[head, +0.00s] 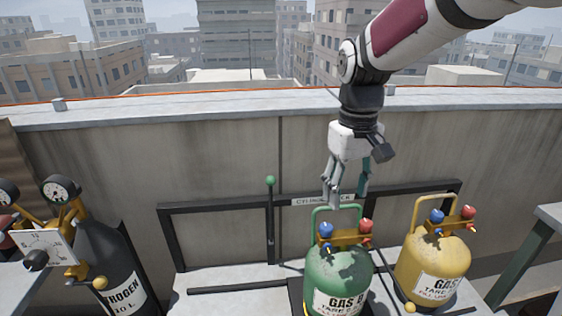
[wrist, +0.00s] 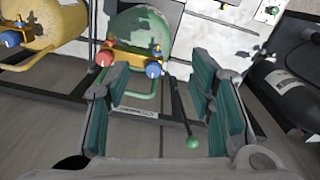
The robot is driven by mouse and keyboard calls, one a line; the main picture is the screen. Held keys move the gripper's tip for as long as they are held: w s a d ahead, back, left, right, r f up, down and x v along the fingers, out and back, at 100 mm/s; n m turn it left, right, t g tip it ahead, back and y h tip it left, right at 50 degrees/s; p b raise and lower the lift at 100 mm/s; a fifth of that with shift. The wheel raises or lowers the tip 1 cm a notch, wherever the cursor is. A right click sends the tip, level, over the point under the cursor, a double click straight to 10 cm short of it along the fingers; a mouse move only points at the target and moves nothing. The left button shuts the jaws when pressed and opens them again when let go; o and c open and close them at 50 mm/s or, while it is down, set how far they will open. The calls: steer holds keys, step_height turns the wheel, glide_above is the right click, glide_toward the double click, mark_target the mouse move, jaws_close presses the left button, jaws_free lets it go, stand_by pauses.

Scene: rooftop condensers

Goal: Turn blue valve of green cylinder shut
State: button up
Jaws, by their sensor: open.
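The green cylinder (head: 339,277) stands upright with a brass manifold on top, a blue valve (head: 326,231) on the left and a red valve (head: 366,227) on the right. Its green handle loop rises behind the valves. My gripper (head: 346,200) points down above and behind the cylinder's top, open and empty. In the wrist view the green cylinder (wrist: 142,33) is at the top. Its blue valve (wrist: 153,70) lies just beyond the gap between my open fingers (wrist: 158,98), and nothing is gripped. I cannot tell how far the valve is turned.
A yellow cylinder (head: 434,262) with its own blue and red valves stands close on the right. A black nitrogen cylinder (head: 110,262) with gauges is at the left. A green-knobbed lever (head: 270,181) and a dark rack rail (head: 215,207) stand by the wall.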

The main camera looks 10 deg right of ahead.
mark_target(326, 226)
steer(key=w+f+n+p, duration=0.2)
steer(key=w+f+p, duration=0.2)
steer(key=w+p, duration=0.5)
steer(key=f+p, duration=0.1)
steer(key=f, duration=0.5)
steer(key=f+p, duration=0.2)
steer(key=f, duration=0.5)
steer(key=shift+s+a+f, duration=0.1)
steer(key=shift+s+f, duration=0.1)
steer(key=shift+f, duration=0.05)
steer(key=c, duration=1.2)
